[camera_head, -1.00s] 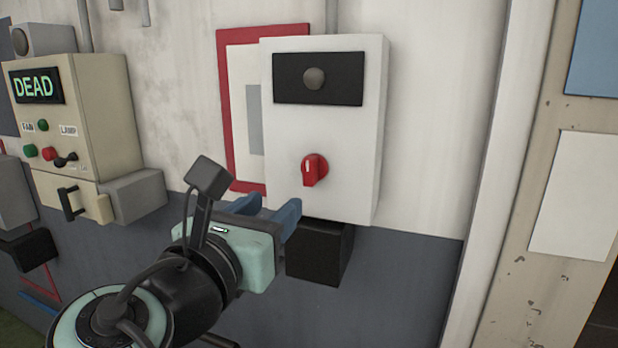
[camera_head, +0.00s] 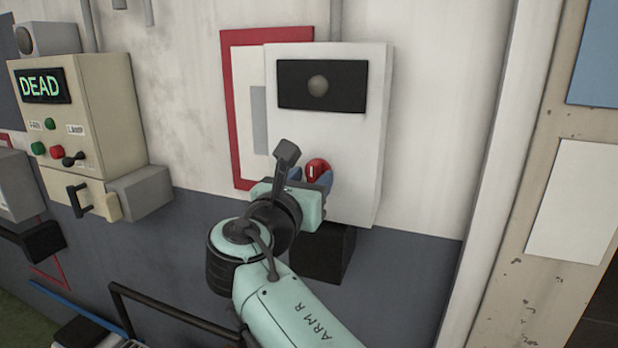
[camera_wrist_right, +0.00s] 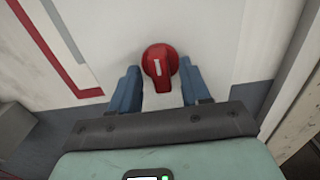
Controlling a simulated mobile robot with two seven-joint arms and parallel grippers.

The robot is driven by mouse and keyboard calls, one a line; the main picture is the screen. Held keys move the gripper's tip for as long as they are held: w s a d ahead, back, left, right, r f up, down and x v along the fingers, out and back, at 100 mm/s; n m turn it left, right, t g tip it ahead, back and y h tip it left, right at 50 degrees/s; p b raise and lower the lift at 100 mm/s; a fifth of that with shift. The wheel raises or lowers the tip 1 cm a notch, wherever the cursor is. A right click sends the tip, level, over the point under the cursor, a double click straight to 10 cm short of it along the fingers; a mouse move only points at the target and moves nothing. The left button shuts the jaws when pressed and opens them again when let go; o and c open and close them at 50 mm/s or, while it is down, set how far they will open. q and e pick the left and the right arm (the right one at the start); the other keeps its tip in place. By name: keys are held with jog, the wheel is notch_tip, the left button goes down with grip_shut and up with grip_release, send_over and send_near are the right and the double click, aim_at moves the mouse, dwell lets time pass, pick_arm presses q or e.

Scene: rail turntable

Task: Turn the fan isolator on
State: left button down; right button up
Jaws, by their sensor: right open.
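The red rotary knob (camera_head: 318,168) with a white mark sits on the front of a white box (camera_head: 345,140) on the wall. A black panel with a dull round lamp (camera_head: 318,84) is above it. My right gripper (camera_head: 311,180) is at the knob, its blue fingers either side. In the right wrist view the knob (camera_wrist_right: 159,66) lies between and just ahead of the open fingers (camera_wrist_right: 160,88), its white mark nearly upright. I cannot tell whether a finger touches it. My left gripper is not in view.
A beige control box (camera_head: 75,115) reading DEAD, with buttons labelled FAN and LAMP, hangs at the left. A black block (camera_head: 322,253) is under the white box. A pipe and doorframe (camera_head: 545,200) stand at the right. A dark rail (camera_head: 170,308) runs low.

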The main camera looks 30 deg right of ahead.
jog(key=shift+s, duration=0.1)
grip_shut()
